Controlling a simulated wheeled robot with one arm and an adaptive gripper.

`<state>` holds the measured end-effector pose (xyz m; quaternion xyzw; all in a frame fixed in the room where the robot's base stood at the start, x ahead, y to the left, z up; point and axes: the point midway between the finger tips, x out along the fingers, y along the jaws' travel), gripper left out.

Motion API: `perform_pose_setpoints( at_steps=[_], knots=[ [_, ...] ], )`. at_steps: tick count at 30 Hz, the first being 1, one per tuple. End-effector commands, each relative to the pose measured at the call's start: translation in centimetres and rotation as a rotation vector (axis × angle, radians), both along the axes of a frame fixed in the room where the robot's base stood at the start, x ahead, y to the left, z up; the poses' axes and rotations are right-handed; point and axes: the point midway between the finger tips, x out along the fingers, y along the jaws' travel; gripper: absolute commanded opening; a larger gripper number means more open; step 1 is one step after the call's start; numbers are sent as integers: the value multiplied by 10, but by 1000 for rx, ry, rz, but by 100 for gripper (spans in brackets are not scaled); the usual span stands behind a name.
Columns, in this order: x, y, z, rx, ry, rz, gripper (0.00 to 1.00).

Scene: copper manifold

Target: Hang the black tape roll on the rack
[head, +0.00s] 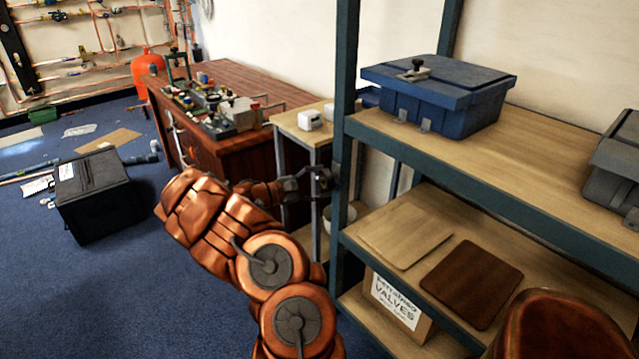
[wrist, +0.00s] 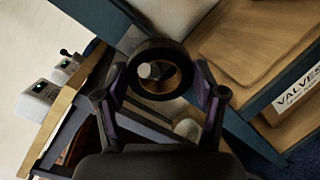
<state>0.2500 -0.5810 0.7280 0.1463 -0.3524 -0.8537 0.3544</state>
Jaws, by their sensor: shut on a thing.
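My gripper (head: 318,182) is beside the blue-green front post (head: 343,130) of the shelf rack in the head view. In the wrist view my gripper (wrist: 162,72) is shut on the black tape roll (wrist: 160,46), with a finger at each side of the ring. The roll's hole faces the wrist camera. A pale grey round end, like a peg tip, shows within the hole (wrist: 152,71). I cannot tell whether it passes through the roll or lies behind it. In the head view the roll is too small and dark to make out clearly.
The rack carries a blue lidded bin (head: 440,95), a grey bin (head: 615,165), two boards (head: 472,285) and a valves carton (head: 398,305). A small side table (head: 300,125) and wooden workbench (head: 225,80) stand left. A black box (head: 95,195) sits on the blue floor.

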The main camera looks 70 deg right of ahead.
Motion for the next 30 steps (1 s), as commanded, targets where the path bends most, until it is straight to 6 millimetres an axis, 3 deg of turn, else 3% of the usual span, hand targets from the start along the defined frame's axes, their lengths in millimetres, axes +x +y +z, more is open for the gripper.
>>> perform_pose_setpoints(
  at_steps=[7, 8, 16, 30],
  knots=[
    [0, 0, 0, 0, 0, 0, 35],
    [0, 0, 0, 0, 0, 0, 71],
    [0, 0, 0, 0, 0, 0, 99],
    [6, 6, 0, 0, 0, 1, 99]
  ],
)
